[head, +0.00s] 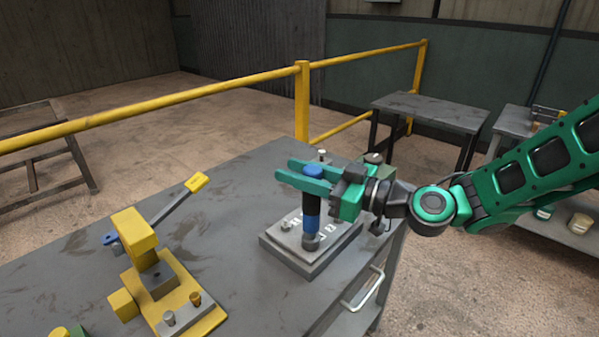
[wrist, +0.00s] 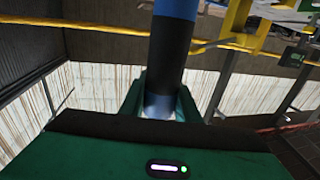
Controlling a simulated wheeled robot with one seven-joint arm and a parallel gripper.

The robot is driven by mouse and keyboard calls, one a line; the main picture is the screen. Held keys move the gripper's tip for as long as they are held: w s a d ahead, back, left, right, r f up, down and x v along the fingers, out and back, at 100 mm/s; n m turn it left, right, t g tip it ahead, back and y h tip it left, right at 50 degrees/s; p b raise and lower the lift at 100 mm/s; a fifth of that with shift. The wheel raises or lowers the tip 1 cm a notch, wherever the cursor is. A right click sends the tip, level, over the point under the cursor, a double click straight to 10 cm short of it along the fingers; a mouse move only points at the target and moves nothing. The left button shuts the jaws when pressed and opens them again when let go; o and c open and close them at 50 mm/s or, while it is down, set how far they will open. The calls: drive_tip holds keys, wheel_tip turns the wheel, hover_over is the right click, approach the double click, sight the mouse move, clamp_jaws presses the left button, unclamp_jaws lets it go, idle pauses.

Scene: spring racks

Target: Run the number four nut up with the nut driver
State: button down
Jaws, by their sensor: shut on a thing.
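The nut driver (head: 312,206) is a blue and black upright tool with a blue cap and a grey socket end. My gripper (head: 288,171) is shut around its upper part, with the green fingers on either side. The driver also fills the middle of the wrist view (wrist: 171,50). Its socket end is down at the front of a grey plate (head: 290,262) with white number marks. I cannot tell whether the socket sits over a nut. A nut or stud (head: 286,225) shows left of the driver. The number four mark cannot be made out, and my gripper hides part of the plate's back.
The plate lies near the right edge of the grey bench (head: 225,215). A yellow clamp fixture (head: 150,265) with a raised lever stands on the left. A yellow railing (head: 200,90) runs behind. The bench between fixture and plate is clear.

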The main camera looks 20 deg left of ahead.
wheel_tip(320, 180, up, 7)
idle(1.3)
drive_tip(key=shift+a, duration=0.1)
